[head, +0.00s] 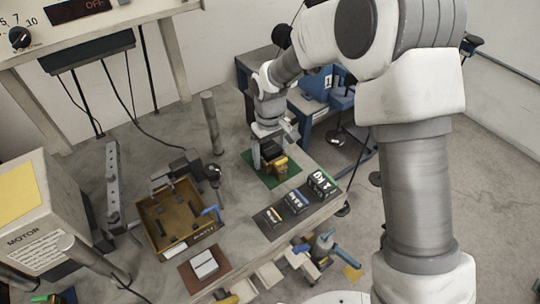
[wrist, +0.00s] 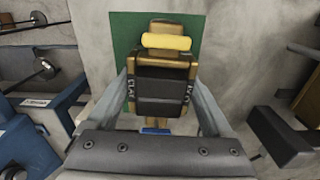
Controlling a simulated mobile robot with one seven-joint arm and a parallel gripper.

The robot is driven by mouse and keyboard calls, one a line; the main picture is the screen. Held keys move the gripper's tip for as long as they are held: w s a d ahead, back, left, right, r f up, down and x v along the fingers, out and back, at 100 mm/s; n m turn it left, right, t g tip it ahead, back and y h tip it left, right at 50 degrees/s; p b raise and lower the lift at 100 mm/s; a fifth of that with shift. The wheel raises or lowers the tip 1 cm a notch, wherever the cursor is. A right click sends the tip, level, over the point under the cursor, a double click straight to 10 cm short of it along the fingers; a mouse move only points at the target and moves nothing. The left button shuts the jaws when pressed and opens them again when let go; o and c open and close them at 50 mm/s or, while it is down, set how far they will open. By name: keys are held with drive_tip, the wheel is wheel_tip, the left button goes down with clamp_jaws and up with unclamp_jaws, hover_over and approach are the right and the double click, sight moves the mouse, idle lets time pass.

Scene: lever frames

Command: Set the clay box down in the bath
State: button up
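The clay box (wrist: 162,90) is dark with tan parts, a yellow roll on top and a CLAY label on its side. It is over a green mat (head: 253,163) on the bench, where it also shows in the head view (head: 272,156). Whether it rests on the mat is unclear. My gripper (wrist: 161,85) has a finger along each side of the box, seemingly closed against it; in the head view it comes down from above (head: 268,142). A brown open-topped tub (head: 155,243), which looks like the bath, stands to the left with dark fittings and a blue handle.
Dark labelled blocks (head: 296,201) line the bench's front right edge. A grey post (head: 211,122) stands behind, between tub and mat. A small dark device (head: 186,163) sits by the tub's back corner. A pale block on a brown mat (head: 187,277) lies in front.

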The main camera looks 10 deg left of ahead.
drive_tip(key=c, duration=0.7)
drive_tip(key=shift+r, duration=0.1)
drive_tip(key=shift+c, duration=1.1)
drive_tip(key=shift+w+r+p, duration=0.1)
drive_tip(key=shift+r+p, duration=2.3)
drive_tip(key=shift+r, duration=1.35)
